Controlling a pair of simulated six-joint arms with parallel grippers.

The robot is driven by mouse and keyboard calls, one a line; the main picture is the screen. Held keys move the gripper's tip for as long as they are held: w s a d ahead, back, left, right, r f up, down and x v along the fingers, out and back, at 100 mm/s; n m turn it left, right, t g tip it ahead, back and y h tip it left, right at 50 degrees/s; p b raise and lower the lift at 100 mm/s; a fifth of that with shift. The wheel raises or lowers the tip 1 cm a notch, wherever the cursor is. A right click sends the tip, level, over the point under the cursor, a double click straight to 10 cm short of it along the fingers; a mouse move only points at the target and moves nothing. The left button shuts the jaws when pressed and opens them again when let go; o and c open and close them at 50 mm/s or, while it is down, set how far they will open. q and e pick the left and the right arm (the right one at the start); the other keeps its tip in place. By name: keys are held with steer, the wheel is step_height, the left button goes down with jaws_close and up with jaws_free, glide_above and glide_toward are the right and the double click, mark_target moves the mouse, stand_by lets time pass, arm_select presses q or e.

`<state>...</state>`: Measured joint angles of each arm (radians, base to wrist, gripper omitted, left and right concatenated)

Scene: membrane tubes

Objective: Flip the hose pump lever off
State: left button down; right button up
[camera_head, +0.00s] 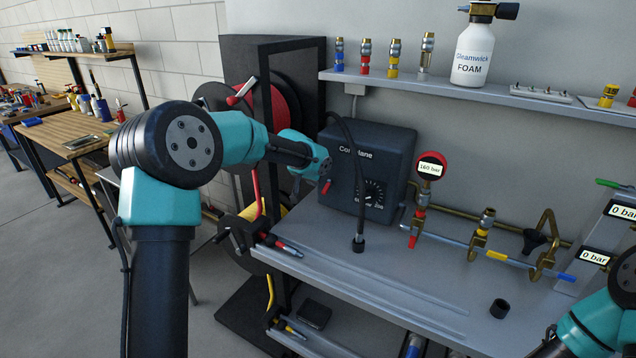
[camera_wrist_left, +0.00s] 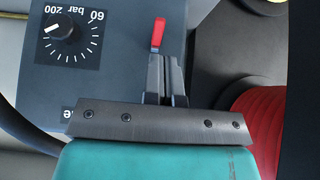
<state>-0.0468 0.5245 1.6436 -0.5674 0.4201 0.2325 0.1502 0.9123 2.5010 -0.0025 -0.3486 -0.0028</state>
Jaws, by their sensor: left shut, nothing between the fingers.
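The hose pump is a dark grey box (camera_head: 385,160) with a dial (camera_head: 371,192) on its front, standing on the grey bench against the wall. Its small red lever (camera_head: 326,187) is on the left side of the front. In the left wrist view, the lever (camera_wrist_left: 158,33) shows just beyond my left gripper's fingertips (camera_wrist_left: 164,62). My left gripper (camera_head: 318,170) is shut and empty in front of the box's left part. I cannot tell whether it touches the lever. My right gripper (camera_head: 549,346) is a dark shape partly cut off at the bottom edge.
A black hose (camera_head: 359,200) runs down in front of the box. A gauge reading 160 bar (camera_head: 431,166) and brass pipework (camera_head: 475,248) stand to the right. A red hose reel (camera_head: 283,105) is at left, also in the left wrist view (camera_wrist_left: 255,125). The bench's front middle is clear.

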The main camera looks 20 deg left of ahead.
arm_select(q)
steer(key=s+a+r, duration=0.1)
steer(key=s+r, duration=0.1)
steer(key=s, duration=0.5)
steer(key=shift+s+r, duration=0.2)
steer(key=shift+r, duration=0.2)
steer(key=shift+a, duration=0.2)
